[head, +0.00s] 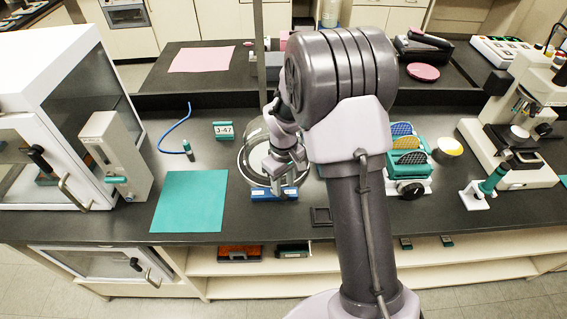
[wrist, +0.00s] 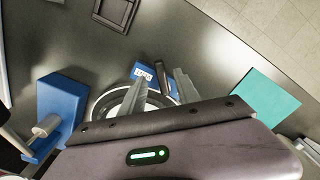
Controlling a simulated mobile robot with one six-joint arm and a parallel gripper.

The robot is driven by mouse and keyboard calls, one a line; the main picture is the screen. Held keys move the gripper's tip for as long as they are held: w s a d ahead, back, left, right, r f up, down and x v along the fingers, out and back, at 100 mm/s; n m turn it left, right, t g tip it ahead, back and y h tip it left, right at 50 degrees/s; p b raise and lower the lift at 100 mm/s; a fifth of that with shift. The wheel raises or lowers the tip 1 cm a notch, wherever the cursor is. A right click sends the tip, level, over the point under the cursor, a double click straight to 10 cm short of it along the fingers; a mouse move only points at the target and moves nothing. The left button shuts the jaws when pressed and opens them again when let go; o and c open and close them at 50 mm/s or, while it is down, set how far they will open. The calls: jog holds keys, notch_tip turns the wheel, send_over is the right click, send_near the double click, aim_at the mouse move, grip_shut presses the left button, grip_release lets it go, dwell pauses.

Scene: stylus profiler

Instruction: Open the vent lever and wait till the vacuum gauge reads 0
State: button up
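My gripper (head: 275,184) is at the front of a round glass-and-metal chamber (head: 243,163) that has a blue front block (head: 262,194) with small white labels. In the wrist view the two fingers (wrist: 161,88) are apart. A dark upright lever (wrist: 163,76) shows between them, beside the white label on the blue block (wrist: 142,72). I cannot tell whether the fingers touch the lever. I take it for the vent lever, but its label is too small to read. My gripper and arm hide part of the chamber. I cannot make out a vacuum gauge or its reading.
A teal mat (head: 188,202) lies left of the chamber, with a small "3-47" sign (head: 224,131) behind it. A dark square frame (head: 321,216) lies at the front edge. A teal rack (head: 408,165) and a microscope (head: 520,125) stand to the right. A white glass-fronted cabinet (head: 50,60) stands left.

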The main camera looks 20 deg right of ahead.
aim_at(283, 194)
notch_tip(283, 194, up, 14)
jog(key=p, duration=0.2)
jog(key=shift+f+p, duration=0.2)
jog(key=shift+p, duration=0.15)
jog(key=s+a+m+t+y+b, duration=0.1)
jog(key=s+a+m+t+b, duration=0.2)
jog(key=s+b, duration=0.4)
jog(key=s+a+m+t+y+b, duration=0.1)
jog(key=s+a+m+b, duration=0.4)
jog(key=s, duration=1.1)
jog(key=shift+s+a+r+m+t+b, duration=0.2)
jog(key=shift+r+m+t+b, duration=0.25)
jog(key=shift+t+b, duration=0.6)
